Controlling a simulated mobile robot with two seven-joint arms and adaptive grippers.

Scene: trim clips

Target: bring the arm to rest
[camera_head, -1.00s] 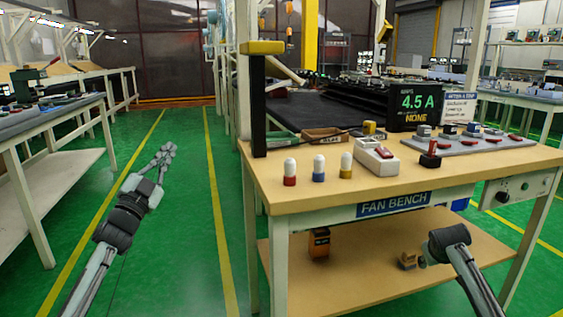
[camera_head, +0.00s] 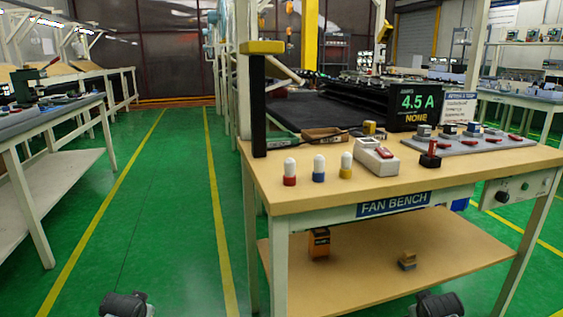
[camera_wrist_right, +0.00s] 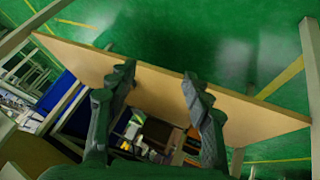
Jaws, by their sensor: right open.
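In the head view only a dark joint of each of my arms shows at the bottom edge, one at the left (camera_head: 125,304) and one at the right (camera_head: 437,304). My left gripper is out of view. My right gripper (camera_wrist_right: 158,72) shows in the right wrist view with its two fingers apart and nothing between them. Behind the fingers is a long tan board (camera_wrist_right: 150,88), with green floor beyond it. I cannot tell the exact distance from the fingers to the board.
Green floor (camera_head: 160,200) is clear at the left.

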